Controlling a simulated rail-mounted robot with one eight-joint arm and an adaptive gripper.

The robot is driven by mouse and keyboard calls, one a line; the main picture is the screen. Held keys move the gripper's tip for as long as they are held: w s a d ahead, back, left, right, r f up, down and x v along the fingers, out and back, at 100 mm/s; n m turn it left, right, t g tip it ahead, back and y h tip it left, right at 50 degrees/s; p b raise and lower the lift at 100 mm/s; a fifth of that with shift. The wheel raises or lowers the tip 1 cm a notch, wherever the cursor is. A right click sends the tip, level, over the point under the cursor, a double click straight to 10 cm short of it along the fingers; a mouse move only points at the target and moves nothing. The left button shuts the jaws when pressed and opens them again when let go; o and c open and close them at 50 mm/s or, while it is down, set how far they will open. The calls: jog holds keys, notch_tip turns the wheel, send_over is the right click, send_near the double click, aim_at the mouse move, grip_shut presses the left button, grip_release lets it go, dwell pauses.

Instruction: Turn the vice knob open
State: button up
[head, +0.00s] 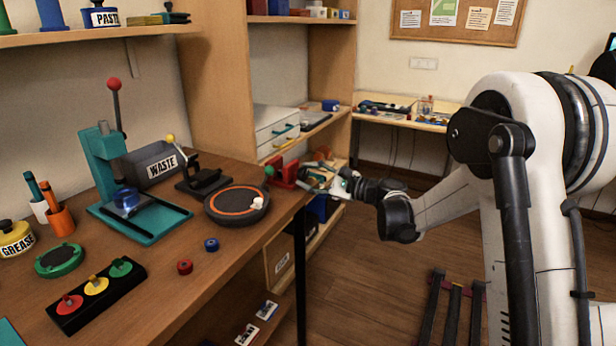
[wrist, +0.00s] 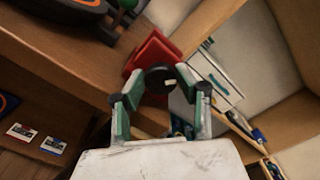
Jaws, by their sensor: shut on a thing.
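The red vice (head: 283,171) stands at the far right edge of the workbench in the head view. In the wrist view the red vice (wrist: 153,52) is just beyond my fingertips. Its dark round vice knob (wrist: 158,79), with a pale mark on it, faces my gripper. My gripper (wrist: 160,80) has its green-padded fingers around the knob, one on each side, and is shut on it. In the head view my gripper (head: 322,182) reaches the vice from the right. The knob is hard to make out there.
A round black turntable with an orange ring (head: 238,204) lies left of the vice. A small clamp press (head: 200,172) and a grey waste bin (head: 160,162) stand behind it. A shelf unit (head: 333,110) rises behind the vice. Open floor lies right of the workbench.

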dwell(0.3)
jog(key=o, duration=1.1)
jog(key=m, duration=0.5)
jog(key=shift+r+m, duration=0.1)
jog(key=shift+m, duration=0.3)
jog(key=shift+d+m+p, duration=0.3)
jog(key=shift+d+p, duration=0.05)
jog(key=shift+d, duration=0.05)
jog(key=p+v, duration=0.2)
jog(key=v, duration=1.1)
jog(key=shift+s, duration=0.1)
